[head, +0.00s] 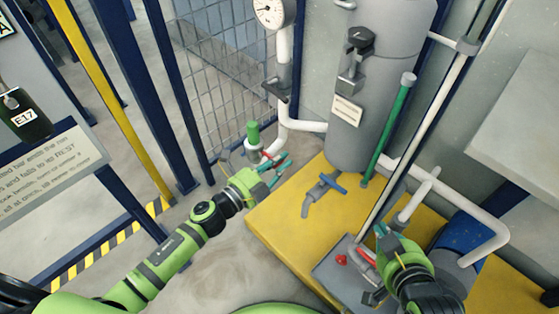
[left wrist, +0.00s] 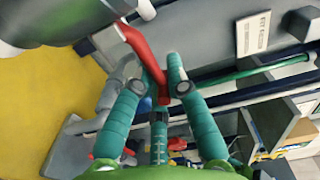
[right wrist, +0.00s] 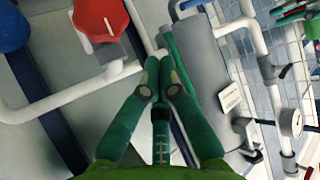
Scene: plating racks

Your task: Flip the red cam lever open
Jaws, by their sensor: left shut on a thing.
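The red cam lever (left wrist: 148,62) runs between the teal fingers of my left gripper (left wrist: 158,85) in the left wrist view. The fingers are shut on its lower end, and its upper end reaches up and left to a pale pipe fitting. In the head view the lever (head: 271,156) is small and partly covered by my left gripper (head: 280,168), beside a green-capped pipe (head: 253,131). My right gripper (head: 381,231) is over the yellow platform at the lower right. In the right wrist view its fingertips (right wrist: 160,64) are almost together, with nothing between them.
A grey tank (head: 352,125) with a blue-handled tap (head: 331,183) stands on the yellow platform (head: 285,222). A red part (right wrist: 100,20) is near my right gripper. White pipes, a gauge (head: 270,12) and a mesh fence (head: 225,80) crowd the back. The floor front-left is clear.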

